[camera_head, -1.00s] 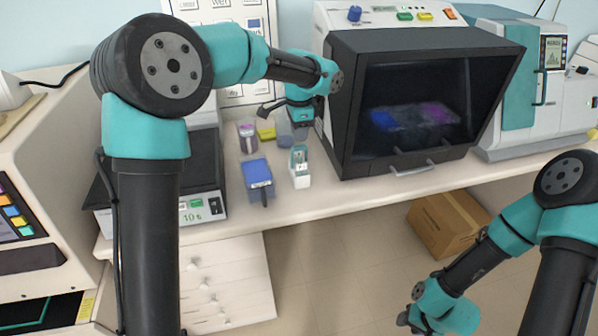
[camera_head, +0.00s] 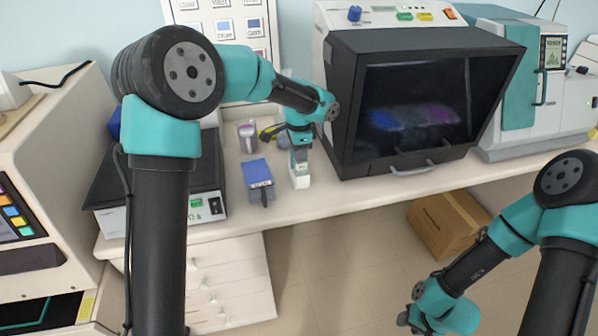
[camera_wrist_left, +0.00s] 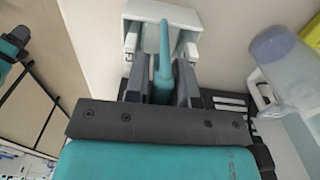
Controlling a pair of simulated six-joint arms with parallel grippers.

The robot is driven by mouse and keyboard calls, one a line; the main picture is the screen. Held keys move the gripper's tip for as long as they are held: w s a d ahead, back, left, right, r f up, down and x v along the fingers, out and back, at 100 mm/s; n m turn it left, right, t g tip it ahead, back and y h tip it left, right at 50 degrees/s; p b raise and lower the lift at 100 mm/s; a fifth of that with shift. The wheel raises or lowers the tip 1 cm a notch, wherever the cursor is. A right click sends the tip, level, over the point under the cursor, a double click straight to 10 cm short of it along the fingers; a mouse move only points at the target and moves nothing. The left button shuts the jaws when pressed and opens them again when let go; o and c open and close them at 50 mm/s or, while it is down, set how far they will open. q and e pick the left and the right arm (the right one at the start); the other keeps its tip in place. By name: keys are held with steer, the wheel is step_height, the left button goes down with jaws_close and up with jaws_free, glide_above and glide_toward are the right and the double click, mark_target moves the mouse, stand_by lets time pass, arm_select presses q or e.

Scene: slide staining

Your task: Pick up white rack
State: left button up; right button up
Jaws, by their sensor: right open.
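The white rack (camera_head: 301,180) stands on the bench, right of the blue rack. In the left wrist view the white rack (camera_wrist_left: 205,24) has a teal upright handle. My left gripper (camera_head: 300,148) is directly over it in the head view. In the left wrist view my left gripper's dark fingers (camera_wrist_left: 163,82) stand close on both sides of the handle. I cannot tell whether they press on it. My right gripper (camera_head: 406,319) is low at the right, in front of the bench, open and away from the rack.
A blue rack (camera_head: 257,173) stands to the left, with a scale (camera_head: 205,210) beyond it. A jar (camera_head: 247,138) and a yellow item (camera_head: 266,133) are behind. A clear bottle (camera_wrist_left: 285,62) is close to the gripper. A dark-windowed cabinet (camera_head: 430,110) stands to the right.

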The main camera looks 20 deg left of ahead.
arm_select(q)
steer(key=shift+f, duration=0.35)
steer(key=shift+c, duration=0.2)
jaws_close()
